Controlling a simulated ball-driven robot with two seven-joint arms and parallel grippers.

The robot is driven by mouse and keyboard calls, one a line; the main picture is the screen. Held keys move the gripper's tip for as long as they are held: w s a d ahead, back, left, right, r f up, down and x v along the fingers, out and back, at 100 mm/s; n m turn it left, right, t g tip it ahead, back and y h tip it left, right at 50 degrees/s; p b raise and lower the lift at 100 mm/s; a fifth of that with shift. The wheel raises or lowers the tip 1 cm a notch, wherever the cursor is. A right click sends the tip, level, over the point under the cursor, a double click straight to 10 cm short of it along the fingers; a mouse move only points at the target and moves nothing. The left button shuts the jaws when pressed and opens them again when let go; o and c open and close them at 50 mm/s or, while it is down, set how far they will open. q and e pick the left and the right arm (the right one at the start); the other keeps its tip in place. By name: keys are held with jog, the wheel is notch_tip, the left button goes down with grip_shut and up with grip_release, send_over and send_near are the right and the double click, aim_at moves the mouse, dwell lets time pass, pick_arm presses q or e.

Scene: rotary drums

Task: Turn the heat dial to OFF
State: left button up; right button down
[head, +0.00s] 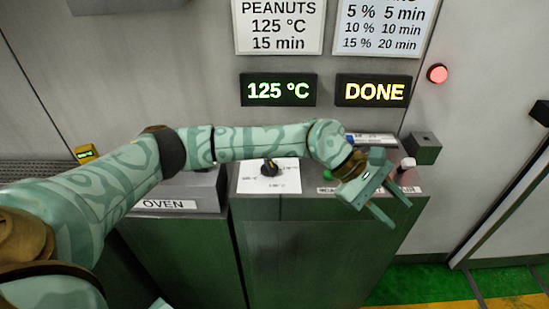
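The heat dial (270,168) is a small black knob on a white plate (285,185) on top of the metal console. Small temperature markings sit around it, too small to read surely, and I cannot tell where the knob points. The forearm of my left arm passes just behind and above the dial. My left gripper (399,213) is to the right of the dial, over the console's front right edge, pointing down and right. Its two fingers are apart with nothing between them. My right gripper is not in view.
A green display (278,90) reads 125 °C, and an amber display (372,90) reads DONE. A red light (437,74) is on the wall. A white-and-dark knob (405,168) and a dark box (424,149) are near the gripper.

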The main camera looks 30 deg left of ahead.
pick_arm(q)
jog(key=w+a+m+y, duration=0.2)
jog(key=w+a+y, duration=0.3)
jog(key=a, duration=0.5)
notch_tip(320, 180, up, 9)
jog(key=y, duration=0.7)
send_over(269, 166)
jog(key=w+a, duration=0.1)
jog(key=w, duration=0.1)
jog(key=shift+n, duration=0.3)
notch_tip(269, 166, down, 16)
jog(key=b, duration=0.3)
jog(key=shift+a+f, duration=0.1)
jog(key=shift+f, duration=0.05)
jog(key=shift+c, duration=0.4)
grip_shut()
